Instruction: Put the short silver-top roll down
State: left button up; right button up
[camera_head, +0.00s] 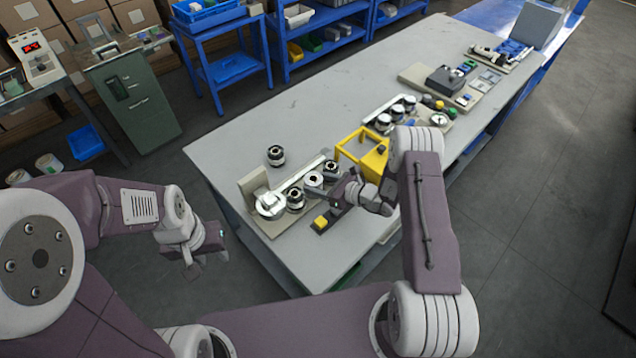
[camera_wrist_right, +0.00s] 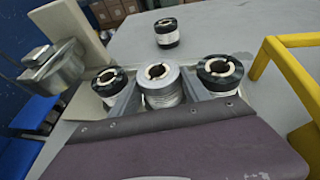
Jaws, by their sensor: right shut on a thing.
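The short silver-top roll (camera_head: 313,180) is between the fingers of my right gripper (camera_head: 322,184). The wrist view shows the roll (camera_wrist_right: 161,84), with a plain silver-grey top and a dark centre hole, upright between the two grey fingers of that gripper (camera_wrist_right: 161,95). A black-top roll (camera_wrist_right: 109,86) is to its left and another black-top roll (camera_wrist_right: 220,76) to its right. I cannot tell whether the held roll's base touches the surface below. My left gripper (camera_head: 206,244) hangs off the table's left side, apart from the rolls; its finger gap is unclear.
A separate black-top roll (camera_head: 276,155) stands on the bare table (camera_head: 238,141). A machine with a metal drum (camera_head: 270,205) is at the left, and a yellow frame (camera_head: 350,147) is to the right.

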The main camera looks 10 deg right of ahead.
jog(key=shift+f, duration=0.2)
jog(key=o, duration=1.2)
jog(key=shift+o, duration=0.2)
